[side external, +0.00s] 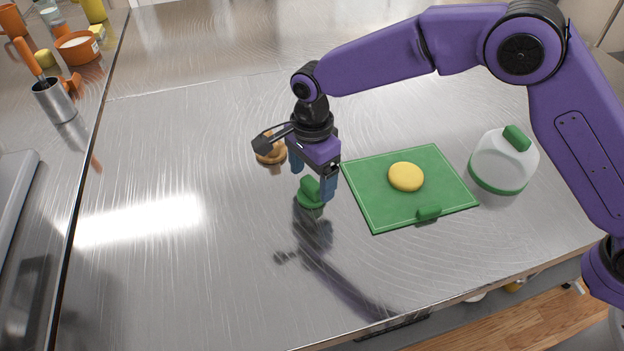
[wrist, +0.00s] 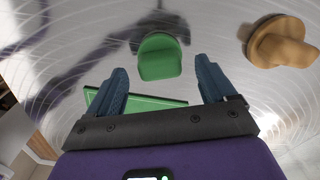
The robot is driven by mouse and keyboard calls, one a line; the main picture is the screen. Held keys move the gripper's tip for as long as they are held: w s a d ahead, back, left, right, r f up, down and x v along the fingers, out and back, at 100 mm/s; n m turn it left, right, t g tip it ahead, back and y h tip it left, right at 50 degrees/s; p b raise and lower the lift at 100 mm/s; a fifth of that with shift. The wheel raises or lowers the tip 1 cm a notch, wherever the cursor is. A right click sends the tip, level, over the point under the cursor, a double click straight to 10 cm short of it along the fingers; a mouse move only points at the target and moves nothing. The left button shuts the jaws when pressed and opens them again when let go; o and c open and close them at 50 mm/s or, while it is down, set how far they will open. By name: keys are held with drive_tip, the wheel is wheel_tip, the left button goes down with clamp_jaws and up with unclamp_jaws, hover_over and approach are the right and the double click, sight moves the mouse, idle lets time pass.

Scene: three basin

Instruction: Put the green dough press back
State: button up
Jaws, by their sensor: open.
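The green dough press (side external: 311,194), a round piece with an upright handle, stands on the metal worktop left of the green mat (side external: 372,205). It also shows in the wrist view (wrist: 160,57), ahead of and between my fingertips. My gripper (side external: 314,184) points down over the press with its blue fingers apart. The fingers are on either side of the handle or just above it; I cannot tell whether they touch it. In the wrist view, my gripper (wrist: 162,70) is open and holds nothing.
A tan press-like piece (side external: 270,151) stands close behind my gripper. A yellow dough disc (side external: 406,177) lies on the mat, with a small green block at its front edge. A clear, green-rimmed container (side external: 503,163) stands right.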

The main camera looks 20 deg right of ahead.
sight(317, 183)
wheel_tip(317, 183, up, 10)
drive_tip(key=shift+r, duration=0.15)
idle(0.3)
drive_tip(key=s+d+n, duration=1.3)
drive_tip(key=s+d, duration=0.1)
drive_tip(key=d, duration=0.3)
drive_tip(key=s+d+n, duration=1.3)
drive_tip(key=s+d, duration=0.2)
drive_tip(key=d, duration=0.3)
